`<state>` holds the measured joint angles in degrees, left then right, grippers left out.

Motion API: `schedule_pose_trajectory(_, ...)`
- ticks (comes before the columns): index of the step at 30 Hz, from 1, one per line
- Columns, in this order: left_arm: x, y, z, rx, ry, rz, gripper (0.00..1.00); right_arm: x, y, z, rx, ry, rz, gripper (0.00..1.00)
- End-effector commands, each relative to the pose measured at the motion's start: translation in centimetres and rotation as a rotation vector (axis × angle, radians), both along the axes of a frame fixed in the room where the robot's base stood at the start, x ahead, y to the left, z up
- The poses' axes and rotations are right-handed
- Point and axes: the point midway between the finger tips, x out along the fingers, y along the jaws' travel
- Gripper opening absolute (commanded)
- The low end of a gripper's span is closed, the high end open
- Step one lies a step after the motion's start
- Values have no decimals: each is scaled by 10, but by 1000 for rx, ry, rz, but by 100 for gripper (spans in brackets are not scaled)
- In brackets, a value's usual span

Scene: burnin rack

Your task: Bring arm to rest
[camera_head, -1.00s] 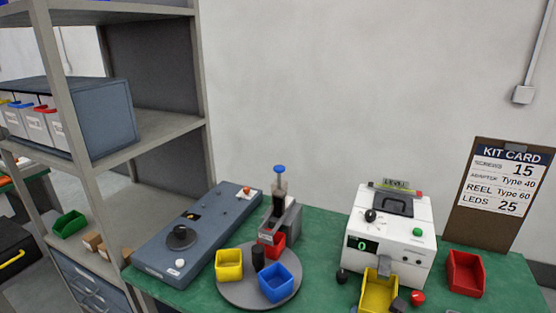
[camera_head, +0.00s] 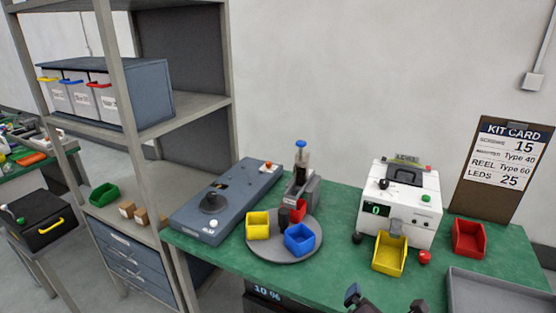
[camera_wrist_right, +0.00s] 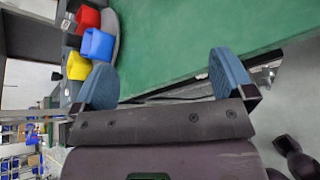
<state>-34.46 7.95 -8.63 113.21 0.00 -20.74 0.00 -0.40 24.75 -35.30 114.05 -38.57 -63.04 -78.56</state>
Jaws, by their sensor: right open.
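My right gripper (camera_head: 386,302) shows only its dark fingertips at the bottom edge of the head view, near the front of the green bench (camera_head: 340,268). In the right wrist view my right gripper (camera_wrist_right: 166,84) has its two blue-grey fingers wide apart with nothing between them. The green bench top lies beyond the fingers there. My left gripper is in neither view.
A white counting machine (camera_head: 402,200) stands on the bench with a yellow bin (camera_head: 389,257) before it. A red bin (camera_head: 468,239) and grey tray (camera_head: 495,294) are at right. A turntable (camera_head: 262,247) holds small bins. Shelving (camera_head: 185,115) stands at left.

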Motion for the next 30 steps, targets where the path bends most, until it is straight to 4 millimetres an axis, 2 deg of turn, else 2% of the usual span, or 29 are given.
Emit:
schedule_pose_trajectory(5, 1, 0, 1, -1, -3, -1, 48, 10, 15, 2, 419, -70, -36, 100)
schedule_pose_trajectory(9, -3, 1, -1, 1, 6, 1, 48, 9, 22, -2, 791, -89, -100, 100)
schedule_pose_trajectory(14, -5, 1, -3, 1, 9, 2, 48, -1, 23, -11, 1244, -88, -227, 100)
schedule_pose_trajectory(17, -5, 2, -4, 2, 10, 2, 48, -12, 17, -20, 1532, -89, -336, 100)
schedule_pose_trajectory(21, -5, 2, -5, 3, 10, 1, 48, -40, -6, -39, 1928, -113, -540, 100)
schedule_pose_trajectory(24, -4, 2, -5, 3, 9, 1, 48, -66, -28, -57, 2094, -153, -676, 100)
schedule_pose_trajectory(30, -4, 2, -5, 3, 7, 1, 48, -126, -65, -97, 2129, -225, -895, 100)
